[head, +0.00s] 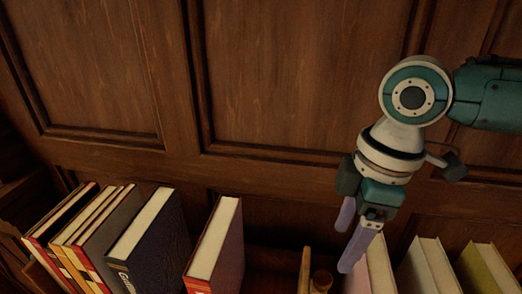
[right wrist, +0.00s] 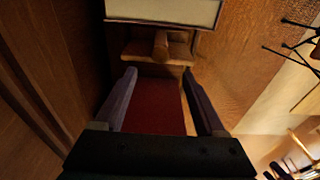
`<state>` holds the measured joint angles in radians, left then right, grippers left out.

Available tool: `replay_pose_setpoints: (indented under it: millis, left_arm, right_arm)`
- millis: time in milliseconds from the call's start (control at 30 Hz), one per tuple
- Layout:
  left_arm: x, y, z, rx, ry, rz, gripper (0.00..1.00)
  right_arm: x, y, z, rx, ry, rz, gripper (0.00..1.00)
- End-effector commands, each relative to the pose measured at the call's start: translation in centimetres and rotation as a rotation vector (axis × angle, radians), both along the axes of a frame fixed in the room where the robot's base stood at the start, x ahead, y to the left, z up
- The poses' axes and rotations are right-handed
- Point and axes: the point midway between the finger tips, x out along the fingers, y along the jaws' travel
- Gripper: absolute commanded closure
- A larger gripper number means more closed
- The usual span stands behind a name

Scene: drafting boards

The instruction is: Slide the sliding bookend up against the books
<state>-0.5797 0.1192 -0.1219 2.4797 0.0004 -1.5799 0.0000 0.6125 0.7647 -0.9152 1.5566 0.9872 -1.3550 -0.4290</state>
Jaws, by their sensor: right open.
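The wooden bookend (head: 305,272), with an upright panel and a round knob (head: 320,281), stands in the gap right of a red book (head: 217,245); its lower part is cut off. In the right wrist view the bookend (right wrist: 180,50) with its peg-like knob lies beyond my fingertips, near a book's page edges (right wrist: 165,10). My right gripper (head: 358,242) is open and points down, right of the bookend. In the wrist view a dark red surface (right wrist: 155,108) shows between its fingers (right wrist: 163,85); I cannot tell whether they touch it. My left gripper is not in view.
Several books (head: 100,230) lean at the left, with a dark blue one (head: 150,240) beside them. A pinkish book (head: 380,268), a pale book (head: 430,265) and an olive book (head: 487,267) stand at the right, close to my right gripper. Wood panelling (head: 290,75) rises behind.

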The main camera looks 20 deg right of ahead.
Motion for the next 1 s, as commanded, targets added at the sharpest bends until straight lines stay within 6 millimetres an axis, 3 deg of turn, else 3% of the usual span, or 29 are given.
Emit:
replay_pose_setpoints:
  millis: [267, 633, 800, 1000]
  left_arm:
    - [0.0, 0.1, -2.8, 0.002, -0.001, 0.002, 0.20]
    - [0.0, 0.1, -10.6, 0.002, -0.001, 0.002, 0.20]
    - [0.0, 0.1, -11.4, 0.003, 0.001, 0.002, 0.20]
    - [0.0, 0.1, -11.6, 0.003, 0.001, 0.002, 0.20]
  right_arm:
    - [0.2, 0.1, -2.5, -0.001, 0.001, 0.000, 0.28]
    - [0.6, 0.7, -9.3, -0.002, -0.001, 0.000, 0.28]
    - [0.7, 1.1, -11.4, 0.000, 0.001, -0.001, 0.28]
    - [0.8, 1.2, -12.0, -0.001, -0.001, 0.000, 0.28]
